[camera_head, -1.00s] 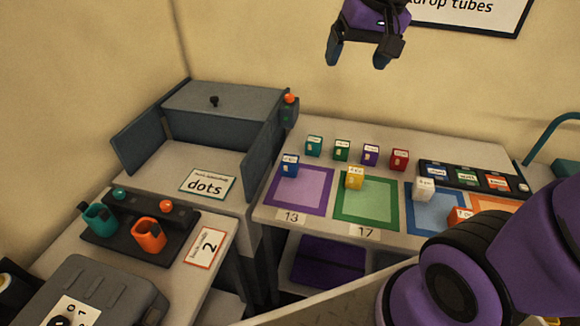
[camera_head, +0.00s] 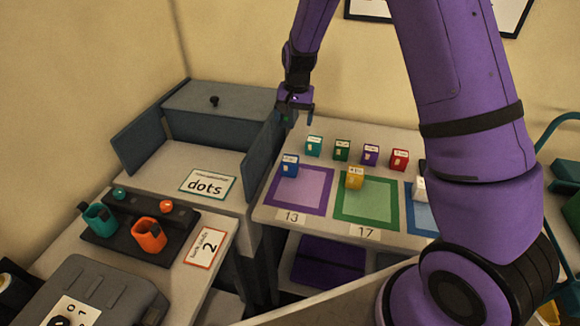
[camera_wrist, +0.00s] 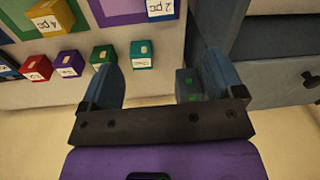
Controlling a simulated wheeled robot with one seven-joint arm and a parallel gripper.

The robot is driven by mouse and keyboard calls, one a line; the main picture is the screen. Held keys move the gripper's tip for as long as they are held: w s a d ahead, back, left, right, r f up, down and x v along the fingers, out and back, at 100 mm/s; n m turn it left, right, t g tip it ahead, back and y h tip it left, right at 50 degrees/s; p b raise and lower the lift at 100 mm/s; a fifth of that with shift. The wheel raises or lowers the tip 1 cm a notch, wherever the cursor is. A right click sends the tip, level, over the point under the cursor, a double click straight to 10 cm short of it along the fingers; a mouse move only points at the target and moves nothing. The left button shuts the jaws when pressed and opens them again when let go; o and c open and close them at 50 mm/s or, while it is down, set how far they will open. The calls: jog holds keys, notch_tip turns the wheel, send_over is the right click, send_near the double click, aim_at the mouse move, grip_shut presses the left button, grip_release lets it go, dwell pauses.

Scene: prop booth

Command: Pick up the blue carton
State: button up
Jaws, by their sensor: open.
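The blue carton (camera_head: 289,166) stands upright on the purple-bordered mat (camera_head: 303,207) marked 13, at its back left corner. In the wrist view the blue carton (camera_wrist: 160,9) is at the top edge, partly cut off, with a white label. My gripper (camera_head: 295,113) is open and empty, above and behind the carton near the table's back left corner. In the wrist view my gripper (camera_wrist: 160,75) has its two blue fingers wide apart, and the blue carton lies beyond the fingertips.
A teal carton (camera_head: 314,146), green carton (camera_head: 342,150), purple carton (camera_head: 371,155) and red carton (camera_head: 400,160) stand in a row behind the mats. A yellow carton (camera_head: 354,177) is on the green mat (camera_head: 366,208). The grey cabinet (camera_head: 215,115) with open doors borders the left.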

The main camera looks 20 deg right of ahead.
jog(key=m, duration=0.1)
send_over(290, 158)
jog(key=shift+g, duration=0.3)
notch_tip(290, 158, down, 11)
jog(key=shift+w+f, duration=0.1)
notch_tip(290, 158, down, 5)
jog(key=shift+r, duration=0.1)
jog(key=shift+s+a+f, duration=0.1)
jog(key=shift+s+f, duration=0.15)
jog(key=shift+f, duration=1.15)
jog(key=shift+s+f, duration=0.2)
jog(key=shift+f, duration=1.2)
jog(key=c, duration=1.1)
jog(key=shift+o, duration=0.2)
jog(key=shift+r, duration=0.15)
